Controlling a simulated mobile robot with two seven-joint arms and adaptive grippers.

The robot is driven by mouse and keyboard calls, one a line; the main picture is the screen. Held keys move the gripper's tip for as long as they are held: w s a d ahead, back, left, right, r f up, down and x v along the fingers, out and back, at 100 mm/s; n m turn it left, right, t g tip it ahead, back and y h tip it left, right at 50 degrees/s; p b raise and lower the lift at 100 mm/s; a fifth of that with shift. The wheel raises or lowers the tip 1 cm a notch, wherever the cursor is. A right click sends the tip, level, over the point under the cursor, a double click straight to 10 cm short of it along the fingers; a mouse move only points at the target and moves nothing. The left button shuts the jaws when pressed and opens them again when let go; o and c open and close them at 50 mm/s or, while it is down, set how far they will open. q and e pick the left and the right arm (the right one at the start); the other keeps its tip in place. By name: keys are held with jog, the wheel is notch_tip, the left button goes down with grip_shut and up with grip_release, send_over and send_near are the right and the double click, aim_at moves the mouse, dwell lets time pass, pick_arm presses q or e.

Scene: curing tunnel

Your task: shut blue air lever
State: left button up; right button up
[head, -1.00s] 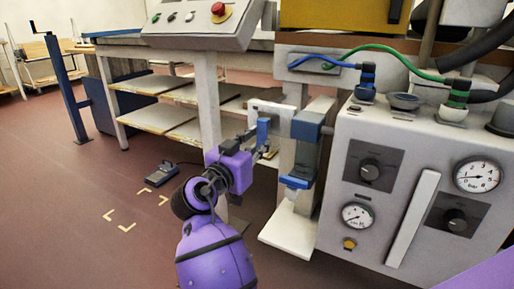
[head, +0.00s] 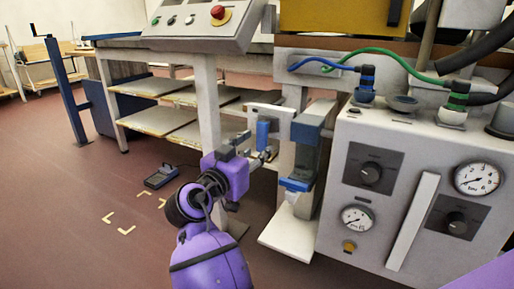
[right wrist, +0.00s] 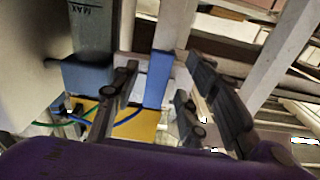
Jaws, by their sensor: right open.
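The blue air lever (head: 262,134) is a short blue handle standing upright in front of a pale plate on the frame left of the grey-and-blue filter unit. In the right wrist view, the lever (right wrist: 158,80) shows between the two dark fingers of my right gripper (right wrist: 163,72). In the head view, my right gripper (head: 254,148) is open just below and in front of the lever. Whether a finger touches it I cannot tell. My left gripper is not in view.
The filter unit (head: 304,150) with a blue lower part hangs close right of the lever. A grey panel (head: 400,140) with gauges and knobs stands further right. Blue and green hoses (head: 400,52) run above.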

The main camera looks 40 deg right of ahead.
jog(key=v, duration=1)
jog(key=shift+s+a, duration=0.2)
jog(key=shift+a, duration=0.15)
